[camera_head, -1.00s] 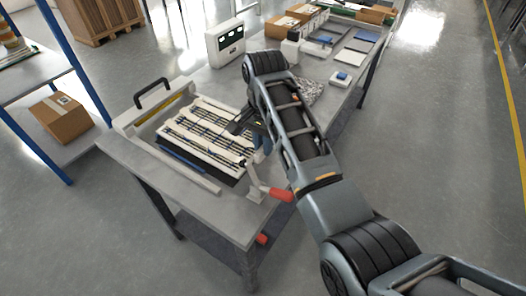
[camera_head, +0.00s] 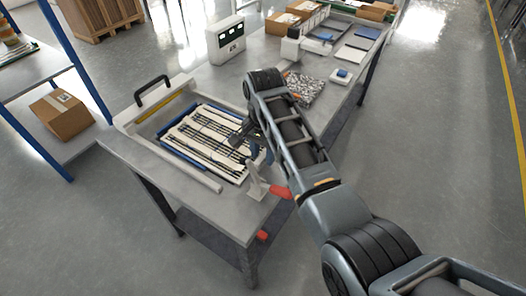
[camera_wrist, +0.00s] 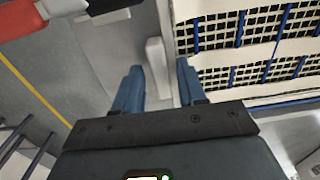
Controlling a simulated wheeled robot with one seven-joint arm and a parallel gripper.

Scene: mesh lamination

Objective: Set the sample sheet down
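The sample sheet (camera_head: 208,138) is a pale mesh with dark strands. In the head view it lies in a blue-edged bed on the near end of the bench. In the wrist view the mesh (camera_wrist: 250,45) fills the upper right, with blue strips showing through it. In the head view my gripper (camera_head: 256,143) is at the sheet's right side, partly hidden by my arm. Whether a finger touches the sheet is unclear.
A toggle clamp with a red handle (camera_head: 279,192) stands near the bench's front right corner. A black handle (camera_head: 153,92) rises behind the bed. A white box with a display (camera_head: 225,40) and a speckled pad (camera_head: 305,88) are farther back.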

